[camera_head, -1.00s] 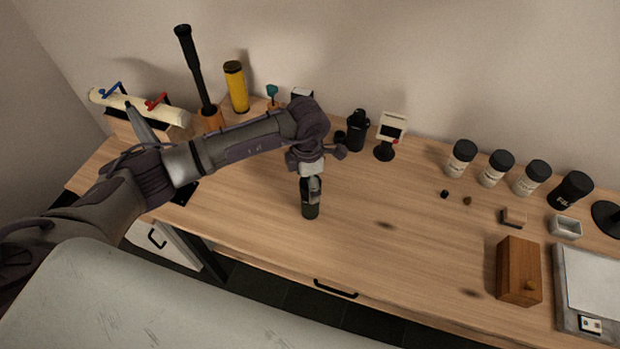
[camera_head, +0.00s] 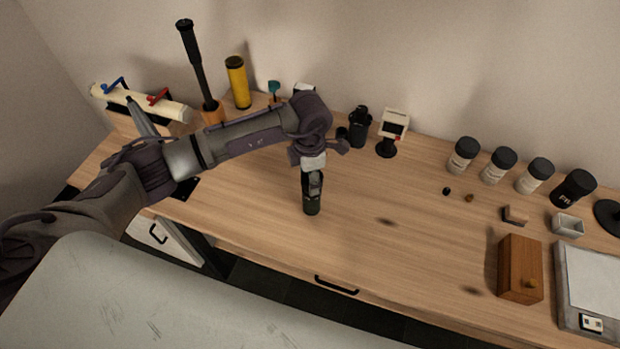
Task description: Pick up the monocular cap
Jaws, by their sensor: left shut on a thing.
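A dark green upright cylinder (camera_head: 312,208) stands at the middle of the wooden table, below my left gripper; it looks like the monocular. My left gripper (camera_head: 313,188) points down from above and is shut at the cylinder's upper end. The fingers cover that end, so I cannot make out the cap as a separate piece. My right gripper is not in view.
A black bottle-like object (camera_head: 359,128) and a small white display stand (camera_head: 392,130) are behind the gripper. Several lidded jars (camera_head: 464,156) stand at the back right. A wooden box (camera_head: 517,268) is front right. The table (camera_head: 400,255) right of the cylinder is mostly clear.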

